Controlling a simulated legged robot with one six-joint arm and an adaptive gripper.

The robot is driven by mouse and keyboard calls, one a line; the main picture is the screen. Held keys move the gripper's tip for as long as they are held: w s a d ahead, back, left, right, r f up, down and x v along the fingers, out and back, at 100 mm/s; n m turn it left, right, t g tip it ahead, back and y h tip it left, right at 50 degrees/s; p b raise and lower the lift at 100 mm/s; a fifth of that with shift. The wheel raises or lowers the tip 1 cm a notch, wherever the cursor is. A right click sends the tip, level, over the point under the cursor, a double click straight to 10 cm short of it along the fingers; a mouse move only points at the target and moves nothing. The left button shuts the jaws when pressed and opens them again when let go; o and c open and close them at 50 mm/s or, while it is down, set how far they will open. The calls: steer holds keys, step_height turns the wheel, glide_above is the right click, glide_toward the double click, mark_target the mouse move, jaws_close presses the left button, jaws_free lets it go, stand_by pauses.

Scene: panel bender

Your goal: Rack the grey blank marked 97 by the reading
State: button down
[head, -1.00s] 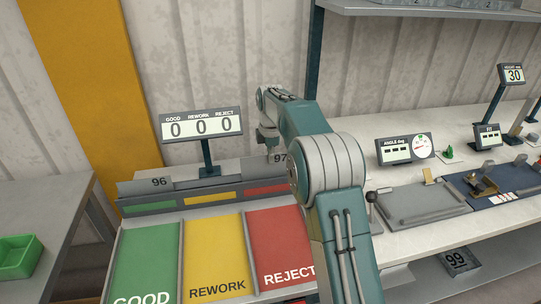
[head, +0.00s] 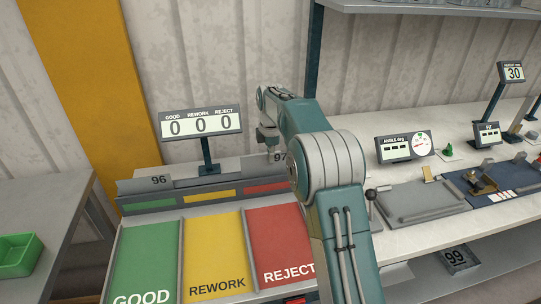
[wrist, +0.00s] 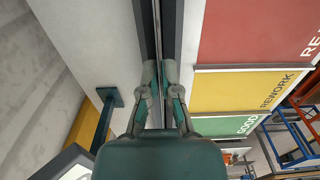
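The grey blank marked 97 (head: 279,158) stands upright in the rack at the back of the sorting bench, at its right end. My arm hides its right part. My gripper (head: 268,140) points down at its top edge, partly hidden by my arm. In the wrist view the fingers (wrist: 160,75) are drawn together on either side of the thin plate, seen edge-on, and look shut on it. Another grey blank, marked 96 (head: 158,181), stands at the rack's left end. The angle display (head: 394,147) shows only dashes.
A counter (head: 201,125) reads 0 0 0. Green GOOD (head: 147,255), yellow REWORK (head: 216,250) and red REJECT (head: 279,240) lanes lie in front. A grey plate fixture (head: 425,203) is at right. A marker 99 (head: 459,258) sits below. A green bin (head: 18,256) is far left.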

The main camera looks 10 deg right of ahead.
steer(key=shift+f, duration=1.15)
steer(key=c, duration=0.7)
jaws_free()
step_height(320, 180, up, 11)
steer(key=shift+r, duration=0.4)
